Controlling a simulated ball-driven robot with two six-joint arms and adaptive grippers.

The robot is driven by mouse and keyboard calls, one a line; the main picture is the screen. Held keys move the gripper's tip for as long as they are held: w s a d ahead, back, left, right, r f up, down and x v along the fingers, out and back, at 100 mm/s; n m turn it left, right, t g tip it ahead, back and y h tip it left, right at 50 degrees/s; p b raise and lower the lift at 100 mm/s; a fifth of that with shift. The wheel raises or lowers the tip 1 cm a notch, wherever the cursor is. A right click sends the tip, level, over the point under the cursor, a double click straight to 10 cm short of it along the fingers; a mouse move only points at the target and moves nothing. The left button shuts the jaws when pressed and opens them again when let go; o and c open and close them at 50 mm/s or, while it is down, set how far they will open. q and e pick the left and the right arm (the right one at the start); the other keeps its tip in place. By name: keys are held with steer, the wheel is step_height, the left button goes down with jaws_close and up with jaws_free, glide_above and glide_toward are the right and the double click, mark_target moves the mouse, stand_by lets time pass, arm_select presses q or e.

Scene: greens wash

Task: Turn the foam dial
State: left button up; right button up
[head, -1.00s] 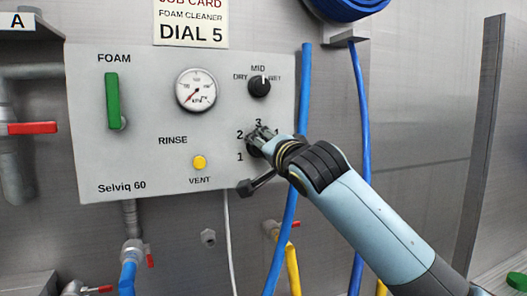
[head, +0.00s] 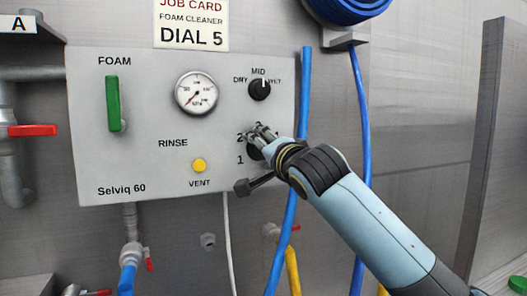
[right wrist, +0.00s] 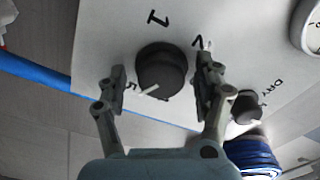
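The foam dial is a round black knob (head: 254,153) at the lower right of the grey Selviq 60 panel (head: 130,170), mostly hidden by my right gripper in the head view. In the right wrist view the dial (right wrist: 162,68) shows whole, with its white pointer toward the lower left, at a partly covered mark that looks like 5. My right gripper (head: 263,131) is at the dial. Its fingers (right wrist: 161,66) stand on either side of the knob, with a visible gap on both sides. A job card (head: 191,24) above reads "DIAL 5". My left gripper is out of view.
The DRY-MID-WET knob (head: 259,89) sits above the dial. A gauge (head: 196,91), green FOAM lever (head: 113,104) and yellow VENT button (head: 199,165) are to the left. A blue hose (head: 303,100) hangs close to the panel's right edge.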

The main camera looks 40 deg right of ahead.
steer(key=shift+s, duration=0.15)
steer(key=v, duration=1.1)
steer(key=shift+s, duration=0.35)
